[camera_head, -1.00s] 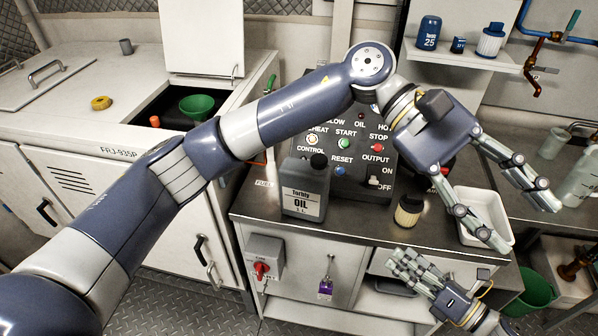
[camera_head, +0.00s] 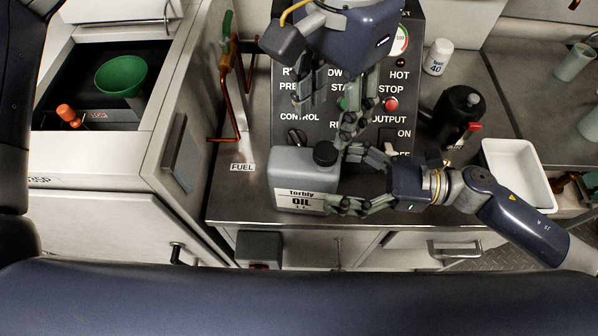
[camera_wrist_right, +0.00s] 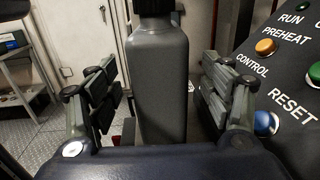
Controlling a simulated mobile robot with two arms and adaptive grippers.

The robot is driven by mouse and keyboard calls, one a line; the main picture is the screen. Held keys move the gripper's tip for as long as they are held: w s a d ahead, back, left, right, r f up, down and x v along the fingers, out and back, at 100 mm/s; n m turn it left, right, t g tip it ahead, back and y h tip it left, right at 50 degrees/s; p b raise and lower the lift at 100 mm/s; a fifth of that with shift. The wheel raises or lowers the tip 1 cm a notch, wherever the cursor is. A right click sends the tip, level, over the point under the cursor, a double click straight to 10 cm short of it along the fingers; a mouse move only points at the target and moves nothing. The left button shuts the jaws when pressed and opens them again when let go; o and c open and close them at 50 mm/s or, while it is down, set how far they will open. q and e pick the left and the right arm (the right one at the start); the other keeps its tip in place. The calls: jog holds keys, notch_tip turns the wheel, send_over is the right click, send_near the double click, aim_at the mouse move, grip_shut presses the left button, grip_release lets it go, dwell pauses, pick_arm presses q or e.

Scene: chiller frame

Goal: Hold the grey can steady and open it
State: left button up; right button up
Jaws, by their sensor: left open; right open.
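The grey can (camera_head: 302,168) stands on the dark worktop (camera_head: 238,200), with a black cap (camera_head: 326,153) on top and a white OIL label on its front. My right gripper (camera_head: 338,182) is open, its fingers reaching from the right to the can's right side. In the right wrist view the can (camera_wrist_right: 160,85) stands upright between the two spread fingers, with visible gaps on both sides. My left gripper (camera_head: 326,118) is open and points down, empty, above and behind the cap in the picture. I cannot tell its height above the cap.
The control panel (camera_head: 285,75) stands right behind the can, close to my left fingers. A black container (camera_head: 455,112), a white bottle (camera_head: 437,57) and a white tray (camera_head: 542,192) are to the right. A copper pipe (camera_head: 246,82) and a green funnel (camera_head: 121,76) are left.

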aim_at(310, 174)
pick_arm(q)
jog(key=shift+s, duration=0.1)
pick_arm(e)
jog(key=a, duration=0.5)
jog(key=shift+w+r, duration=0.1)
jog(key=shift+w, duration=0.05)
jog(key=shift+w+a, duration=0.1)
jog(key=shift+a, duration=0.65)
grip_shut()
pick_arm(q)
jog(key=m, duration=0.3)
jog(key=shift+m, duration=0.6)
jog(key=shift+f, duration=0.3)
notch_tip(310, 174, down, 7)
jog(key=shift+f, duration=0.2)
